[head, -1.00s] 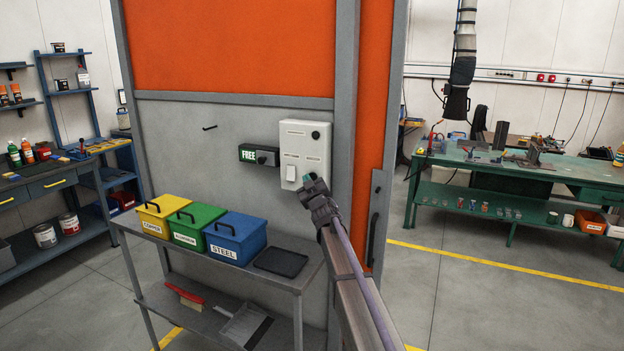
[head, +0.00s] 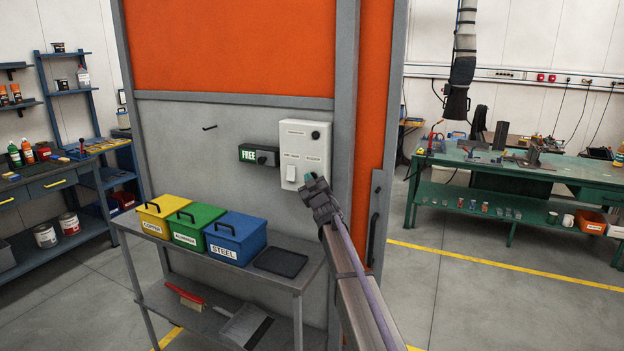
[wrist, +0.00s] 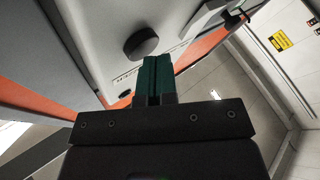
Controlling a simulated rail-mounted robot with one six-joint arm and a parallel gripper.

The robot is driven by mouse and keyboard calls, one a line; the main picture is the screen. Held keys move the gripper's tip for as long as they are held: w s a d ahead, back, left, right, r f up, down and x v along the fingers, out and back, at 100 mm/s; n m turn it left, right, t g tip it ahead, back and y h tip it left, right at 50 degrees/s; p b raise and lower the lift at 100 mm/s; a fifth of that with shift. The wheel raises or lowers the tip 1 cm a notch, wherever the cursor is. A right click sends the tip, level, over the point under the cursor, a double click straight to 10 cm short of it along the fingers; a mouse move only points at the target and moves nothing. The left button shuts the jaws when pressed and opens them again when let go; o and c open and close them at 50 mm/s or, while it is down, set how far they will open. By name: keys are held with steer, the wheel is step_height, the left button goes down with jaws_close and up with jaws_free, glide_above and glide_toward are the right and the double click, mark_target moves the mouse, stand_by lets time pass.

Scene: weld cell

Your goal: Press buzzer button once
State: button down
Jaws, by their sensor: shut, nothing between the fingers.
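A white control box (head: 304,142) is mounted on the grey wall panel. It has a round black knob or button (head: 315,135) at its upper right and a white rocker switch (head: 291,173) at its lower left. My gripper (head: 309,177) is at the box's lower right and covers that part in the head view. In the wrist view its teal fingers (wrist: 157,62) are together and empty, beside a round black button or knob (wrist: 142,43) on the white box. I cannot tell whether this is the upper one, which control is the buzzer button, or whether the fingertips touch the box.
A lit green FREE sign (head: 247,154) is left of the box. Below, a grey shelf table (head: 290,283) carries yellow (head: 162,214), green (head: 199,228) and blue (head: 235,238) bins and a black tray (head: 281,262). A door handle (head: 374,230) is at the right.

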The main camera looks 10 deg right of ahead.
steer(key=shift+w+d, duration=0.15)
steer(key=shift+w, duration=0.1)
steer(key=shift+s, duration=0.15)
stand_by(0.4)
steer(key=shift+s+a, duration=0.5)
steer(key=shift+s, duration=0.05)
steer(key=s+a, duration=0.1)
steer(key=s, duration=0.1)
steer(key=s+a, duration=0.2)
stand_by(0.4)
stand_by(0.4)
